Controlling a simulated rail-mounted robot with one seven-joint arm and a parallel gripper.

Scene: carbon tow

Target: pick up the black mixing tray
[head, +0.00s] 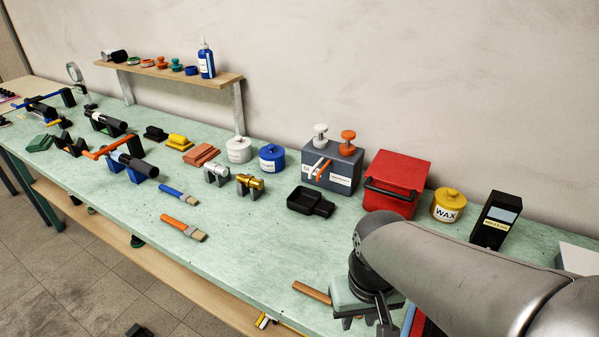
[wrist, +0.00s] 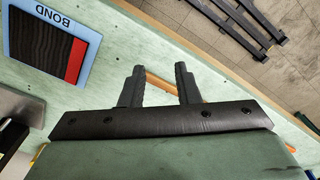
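The black mixing tray (head: 308,202) is a small shallow square pan with a short spout or handle on its right. It lies flat on the green bench in the head view, in front of the grey dispenser box. My gripper (head: 366,322) is low in the head view, to the right of the tray and nearer the front edge, well apart from it. The tray is not in the wrist view.
A brown stick (head: 312,293) lies on the bench beside my gripper. The grey dispenser box (head: 332,168) and red box (head: 395,180) stand behind the tray. A gold fitting (head: 250,184) is at its left. The bench in front of the tray is clear.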

